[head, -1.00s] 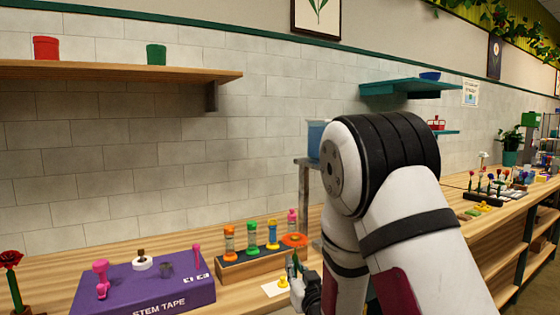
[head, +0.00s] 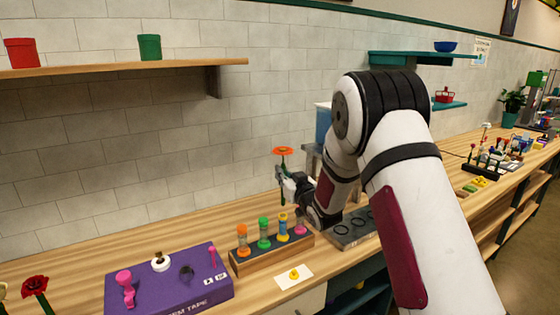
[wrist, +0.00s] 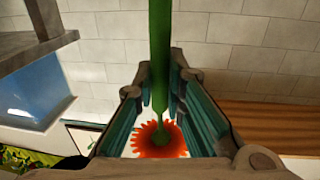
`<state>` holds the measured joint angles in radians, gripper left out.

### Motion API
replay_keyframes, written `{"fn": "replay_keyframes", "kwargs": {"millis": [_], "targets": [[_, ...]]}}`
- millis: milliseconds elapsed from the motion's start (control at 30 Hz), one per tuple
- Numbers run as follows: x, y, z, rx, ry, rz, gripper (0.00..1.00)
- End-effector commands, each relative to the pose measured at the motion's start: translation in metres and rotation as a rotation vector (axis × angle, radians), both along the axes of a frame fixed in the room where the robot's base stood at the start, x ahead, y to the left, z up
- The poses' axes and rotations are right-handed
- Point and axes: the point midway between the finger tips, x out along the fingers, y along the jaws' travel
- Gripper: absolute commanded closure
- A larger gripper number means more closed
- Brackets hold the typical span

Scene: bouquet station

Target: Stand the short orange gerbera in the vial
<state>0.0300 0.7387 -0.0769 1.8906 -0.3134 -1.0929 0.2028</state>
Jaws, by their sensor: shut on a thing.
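The orange gerbera (head: 283,150) is held upright, bloom up, above the worktop against the tiled wall. My gripper (head: 281,174) is shut on its green stem. In the wrist view the stem (wrist: 160,60) runs between both fingers (wrist: 160,105) and the orange bloom (wrist: 160,140) shows beyond them. The pink one is close to my arm in the picture. I cannot tell which is the task's vial.
A purple stem tape box (head: 170,285) stands left of the rack. A white card with a yellow piece (head: 294,275) lies in front. A dark tray with round openings (head: 352,230) is at right, partly behind my arm. A wooden shelf (head: 120,68) hangs at upper left.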

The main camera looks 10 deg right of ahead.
Motion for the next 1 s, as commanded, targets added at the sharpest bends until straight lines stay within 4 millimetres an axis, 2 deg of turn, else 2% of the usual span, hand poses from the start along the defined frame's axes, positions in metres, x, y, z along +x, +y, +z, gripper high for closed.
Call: {"fn": "replay_keyframes", "kwargs": {"millis": [67, 267, 700, 1000], "targets": [[-0.003, -0.001, 0.003, -0.001, 0.001, 0.001, 1.0], [-0.001, -0.001, -0.003, -0.001, 0.002, 0.002, 1.0], [-0.001, 0.0, -0.032, 0.0, 0.002, 0.002, 1.0], [-0.001, -0.001, -0.035, -0.001, 0.0, 0.002, 1.0]]}}
